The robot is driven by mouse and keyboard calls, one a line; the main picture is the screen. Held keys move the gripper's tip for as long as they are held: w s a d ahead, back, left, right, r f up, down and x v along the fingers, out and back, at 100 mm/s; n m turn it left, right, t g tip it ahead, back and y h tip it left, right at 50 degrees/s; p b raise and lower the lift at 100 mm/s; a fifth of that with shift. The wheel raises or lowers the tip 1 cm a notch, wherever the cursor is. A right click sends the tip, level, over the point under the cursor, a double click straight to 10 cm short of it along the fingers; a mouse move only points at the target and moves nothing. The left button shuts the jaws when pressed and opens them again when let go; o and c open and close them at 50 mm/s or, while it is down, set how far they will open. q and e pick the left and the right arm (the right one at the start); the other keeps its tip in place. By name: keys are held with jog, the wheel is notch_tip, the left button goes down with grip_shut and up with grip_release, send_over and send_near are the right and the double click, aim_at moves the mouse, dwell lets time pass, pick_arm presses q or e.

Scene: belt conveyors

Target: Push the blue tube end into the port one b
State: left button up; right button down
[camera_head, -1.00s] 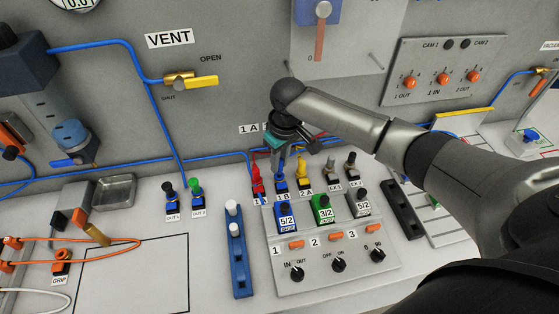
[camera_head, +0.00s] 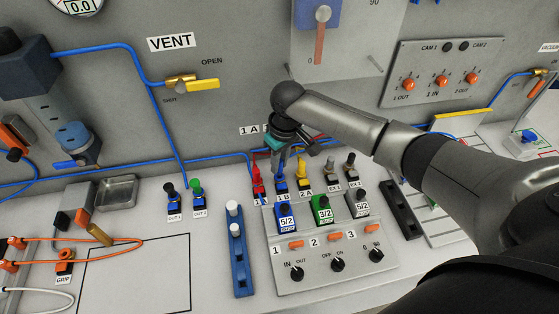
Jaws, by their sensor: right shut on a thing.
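The blue port labelled 1 B (camera_head: 281,186) stands in the row of ports behind the valve panel, between the red port 1 A (camera_head: 257,181) and the yellow port 2 A (camera_head: 304,176). My right gripper (camera_head: 281,168) points down directly above port 1 B and is shut on the blue tube's end, which is mostly hidden by the fingers. I cannot tell whether the tube end touches the port or how deep it sits. A blue tube (camera_head: 222,160) runs along the wall's foot toward the gripper from the left. My left gripper is not in view.
The valve panel (camera_head: 335,277) with knobs and orange buttons lies in front of the ports. A blue rack (camera_head: 240,262) with white pegs stands to its left. Ports OUT 1 (camera_head: 172,203) and OUT 2 (camera_head: 197,198) are further left. An outlined area (camera_head: 130,277) at the front left is mostly clear.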

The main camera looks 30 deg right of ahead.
aim_at(279, 179)
dwell(0.3)
jog(key=shift+p, duration=0.45)
jog(key=shift+f, duration=0.1)
jog(key=shift+f, duration=0.4)
dwell(0.3)
jog(key=shift+f+p, duration=0.1)
jog(key=shift+p, duration=0.4)
jog(key=shift+f, duration=0.25)
dwell(0.4)
jog(key=shift+f, duration=0.45)
dwell(1.1)
jog(key=c, duration=0.7)
grip_release()
jog(key=shift+o, duration=0.5)
